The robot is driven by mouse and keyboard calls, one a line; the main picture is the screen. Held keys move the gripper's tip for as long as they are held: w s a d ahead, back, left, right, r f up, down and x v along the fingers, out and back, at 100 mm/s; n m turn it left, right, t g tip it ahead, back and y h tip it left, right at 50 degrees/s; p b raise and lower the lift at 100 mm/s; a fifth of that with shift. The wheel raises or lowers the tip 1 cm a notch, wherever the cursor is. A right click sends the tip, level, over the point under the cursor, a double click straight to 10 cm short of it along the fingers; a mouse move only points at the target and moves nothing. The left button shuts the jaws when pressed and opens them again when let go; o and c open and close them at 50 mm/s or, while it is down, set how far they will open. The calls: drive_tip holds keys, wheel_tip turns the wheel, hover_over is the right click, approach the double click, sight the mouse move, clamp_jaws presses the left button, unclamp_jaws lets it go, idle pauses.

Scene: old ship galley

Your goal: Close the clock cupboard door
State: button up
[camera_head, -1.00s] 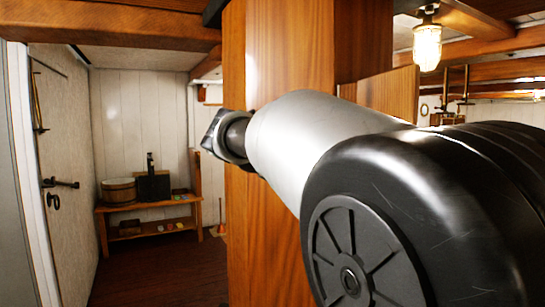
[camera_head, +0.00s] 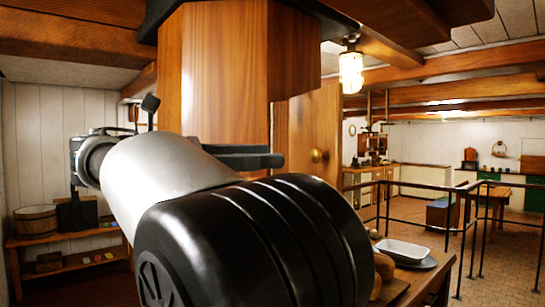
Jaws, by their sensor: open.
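The clock cupboard (camera_head: 225,85) is a tall, many-sided wooden case in the middle of the view. Its clock face does not show. The cupboard door (camera_head: 318,115), a wooden panel with a round brass knob (camera_head: 318,156), stands out from the case's right side and looks ajar. My gripper (camera_head: 276,155) shows only as dark fingers reaching right from behind my pale arm link, in front of the case and close to the door's left edge in the picture. It is open and holds nothing visible. Whether it touches the door cannot be told. My arm hides the lower case.
A wooden table (camera_head: 420,283) with a white tray (camera_head: 403,251) stands at lower right, near the door. Black railings (camera_head: 420,190) run behind it. A bench with a wooden tub (camera_head: 36,220) is at left. Beams and a lamp (camera_head: 351,72) hang overhead. Tiled floor is open at far right.

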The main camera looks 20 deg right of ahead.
sight(312, 154)
drive_tip(key=d, duration=0.9)
drive_tip(key=shift+s+b, duration=0.1)
drive_tip(key=shift+b, duration=0.2)
clamp_jaws()
